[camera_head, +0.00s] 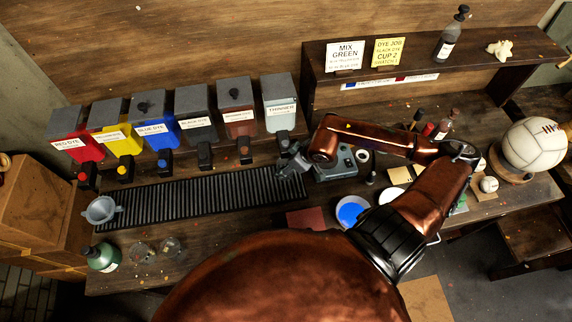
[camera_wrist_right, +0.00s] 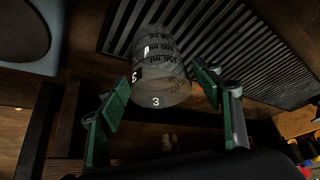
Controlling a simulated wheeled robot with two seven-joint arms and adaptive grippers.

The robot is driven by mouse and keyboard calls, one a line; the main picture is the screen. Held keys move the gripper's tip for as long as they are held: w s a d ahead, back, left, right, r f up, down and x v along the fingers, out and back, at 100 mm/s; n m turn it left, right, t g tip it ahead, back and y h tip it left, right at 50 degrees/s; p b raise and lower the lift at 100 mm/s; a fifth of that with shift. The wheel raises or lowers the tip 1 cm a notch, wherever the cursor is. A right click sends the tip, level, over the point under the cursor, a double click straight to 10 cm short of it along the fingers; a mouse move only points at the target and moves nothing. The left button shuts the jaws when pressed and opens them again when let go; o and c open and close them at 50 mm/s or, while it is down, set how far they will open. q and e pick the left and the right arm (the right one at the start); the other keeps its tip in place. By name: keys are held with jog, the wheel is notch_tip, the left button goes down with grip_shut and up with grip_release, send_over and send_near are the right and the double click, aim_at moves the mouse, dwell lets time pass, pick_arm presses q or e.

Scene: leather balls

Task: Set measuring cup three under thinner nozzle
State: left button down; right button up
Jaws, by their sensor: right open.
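Measuring cup three (camera_wrist_right: 160,70) is clear, with dark markings and a "3" on it. In the right wrist view it lies between the fingers of my open right gripper (camera_wrist_right: 165,80); whether they touch it is unclear. In the head view my right gripper (camera_head: 292,160) is at the right end of the black slatted grate, just below the thinner dispenser (camera_head: 280,101). The thinner nozzle (camera_head: 283,138) is dark and close above the gripper. The cup cannot be made out clearly there. My left gripper is not in view.
Red (camera_head: 75,137), yellow, blue, black and brown dispensers stand left of the thinner one. The slatted grate (camera_head: 200,196) runs below them. A grey device (camera_head: 335,165) stands right of the gripper. Two clear cups (camera_head: 172,247), a green bottle (camera_head: 103,257) and a funnel (camera_head: 100,210) are at front left.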

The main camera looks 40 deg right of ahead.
jog(key=shift+r, duration=0.2)
jog(key=p+v, duration=0.2)
jog(key=v, duration=1)
jog(key=shift+f, duration=0.1)
